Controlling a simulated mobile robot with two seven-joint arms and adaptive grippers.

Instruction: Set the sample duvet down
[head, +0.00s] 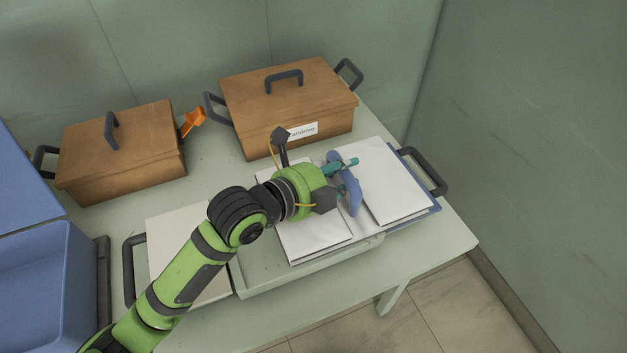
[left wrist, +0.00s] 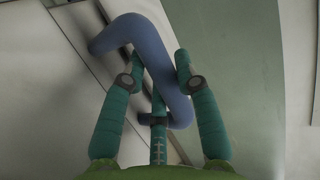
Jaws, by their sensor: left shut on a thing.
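My left gripper (head: 342,176) is shut on a blue bent handle (head: 352,196), above the white slabs. In the left wrist view the teal fingers (left wrist: 158,80) stand on either side of the blue handle (left wrist: 150,52). A white flat slab (head: 385,190), perhaps the folded duvet, lies to the right, with a blue edge (head: 420,218) showing under it. Another white slab (head: 312,240) lies left of the handle, partly hidden by my wrist. I cannot tell whether the handle is joined to the blue edge. My right gripper is not in view.
Two brown lidded boxes (head: 120,155) and (head: 290,105) stand at the back of the pale green table (head: 445,240). An orange piece (head: 192,121) is between them. A pale board (head: 165,240) lies left, blue bins (head: 45,280) beyond. A wall (head: 530,150) closes the right side.

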